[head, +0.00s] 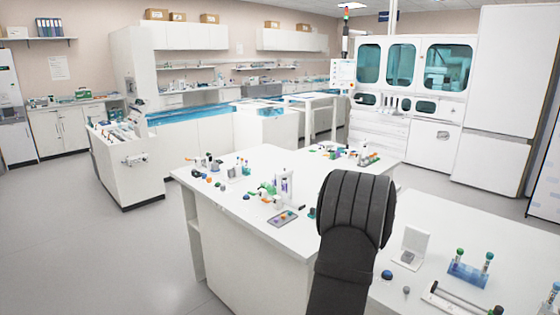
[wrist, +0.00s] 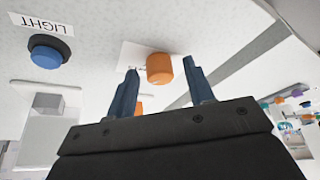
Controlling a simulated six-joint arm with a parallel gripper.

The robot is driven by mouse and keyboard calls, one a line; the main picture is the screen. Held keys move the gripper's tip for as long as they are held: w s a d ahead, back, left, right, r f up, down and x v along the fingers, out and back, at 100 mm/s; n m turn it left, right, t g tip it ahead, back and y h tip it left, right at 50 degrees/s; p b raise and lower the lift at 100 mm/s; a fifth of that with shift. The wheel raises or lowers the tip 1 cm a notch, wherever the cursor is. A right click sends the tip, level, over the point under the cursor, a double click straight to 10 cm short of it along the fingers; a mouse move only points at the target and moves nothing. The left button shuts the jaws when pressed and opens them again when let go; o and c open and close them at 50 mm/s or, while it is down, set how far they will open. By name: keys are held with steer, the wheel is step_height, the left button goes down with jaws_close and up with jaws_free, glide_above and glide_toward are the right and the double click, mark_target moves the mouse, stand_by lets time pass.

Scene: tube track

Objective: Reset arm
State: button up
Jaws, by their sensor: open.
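My gripper (wrist: 160,66) shows in the wrist view with its two dark blue-grey fingers spread apart. An orange cylinder (wrist: 159,69) appears in the gap between the fingertips; its distance from them is hard to judge, and nothing is gripped. A small orange patch shows low beside the left finger. In the head view my dark arm rises over the front bench (head: 470,225), and its fingers are hidden. A blue button (wrist: 46,57) on a black base sits at the left in the wrist view, beside a label reading LIGHT upside down. A blue knob (head: 387,274) shows in the head view.
On the front bench stand a white holder (head: 414,240) and a blue rack (head: 467,273) with capped tubes. The bench to the left (head: 245,170) carries several small coloured items and a grey tray (head: 283,218). Open floor (head: 80,250) lies at left.

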steer(key=shift+n, duration=0.6)
steer(key=shift+o, duration=0.2)
steer(key=o, duration=1.1)
steer(key=shift+d, duration=0.1)
steer(key=s+d+r+m+t+h, duration=0.1)
steer(key=r, duration=0.1)
steer(key=s+d+r+m+t+h, duration=0.1)
steer(key=d+r+t, duration=0.1)
steer(key=shift+s+h, duration=0.2)
steer(key=shift+h, duration=0.2)
steer(key=s+a+r+m+t+h, duration=0.2)
steer(key=s+r+m+t, duration=0.1)
steer(key=s+r+t, duration=0.2)
steer(key=x, duration=1)
steer(key=shift+d+r, duration=0.1)
steer(key=shift+d, duration=0.1)
steer(key=v, duration=1)
steer(key=shift+a+f, duration=0.15)
steer(key=shift+f, duration=0.05)
